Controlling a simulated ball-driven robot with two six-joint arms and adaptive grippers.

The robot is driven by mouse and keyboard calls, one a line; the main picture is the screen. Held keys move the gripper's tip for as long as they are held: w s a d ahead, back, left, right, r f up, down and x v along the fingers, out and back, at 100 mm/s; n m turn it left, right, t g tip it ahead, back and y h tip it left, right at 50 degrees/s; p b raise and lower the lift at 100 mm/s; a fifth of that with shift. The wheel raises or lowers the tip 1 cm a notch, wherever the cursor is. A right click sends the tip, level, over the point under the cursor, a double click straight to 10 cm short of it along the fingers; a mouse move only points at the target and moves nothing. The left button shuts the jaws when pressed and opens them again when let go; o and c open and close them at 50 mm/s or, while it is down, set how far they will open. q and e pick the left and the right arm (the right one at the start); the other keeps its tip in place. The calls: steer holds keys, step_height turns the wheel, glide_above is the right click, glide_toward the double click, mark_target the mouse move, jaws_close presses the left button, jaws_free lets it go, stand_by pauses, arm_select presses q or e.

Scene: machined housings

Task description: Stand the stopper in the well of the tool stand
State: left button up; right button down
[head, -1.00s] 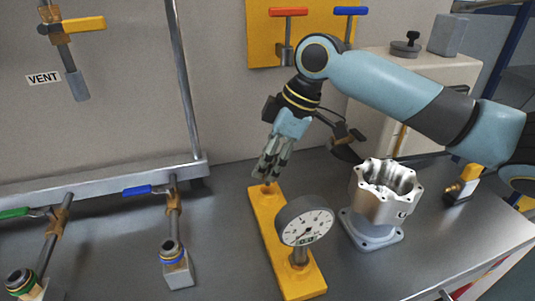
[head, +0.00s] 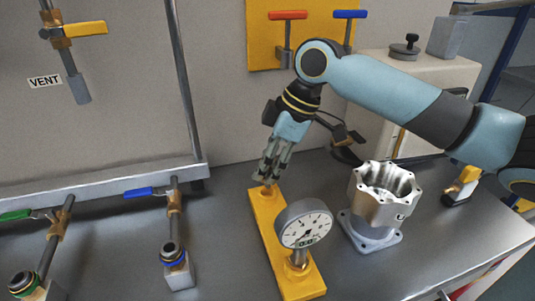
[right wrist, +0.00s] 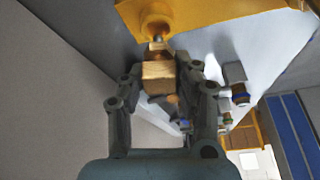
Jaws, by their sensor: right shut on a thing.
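My right gripper (head: 266,176) points down over the far end of the yellow tool stand (head: 272,240). In the right wrist view the gripper (right wrist: 160,78) is shut on the brass stopper (right wrist: 158,72), a blocky piece with a narrower tip. The tip points at the round well (right wrist: 157,25) in the yellow stand and appears to meet it. I cannot tell how deep it sits. In the head view the fingers hide most of the stopper. My left gripper is out of view.
A dial gauge (head: 304,224) stands on the near end of the tool stand. A silver machined housing (head: 370,208) is to the right. A blue-handled valve (head: 172,205) and a green-handled valve (head: 50,240) are on the left. Bare bench lies between the blue-handled valve and the stand.

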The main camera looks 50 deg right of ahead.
stand_by(0.4)
steer(key=shift+p, duration=0.35)
steer(key=shift+p, duration=0.35)
stand_by(0.4)
steer(key=shift+f+b, duration=0.85)
steer(key=shift+f, duration=0.95)
steer(key=c, duration=0.9)
jaws_free()
steer(key=v, duration=1.2)
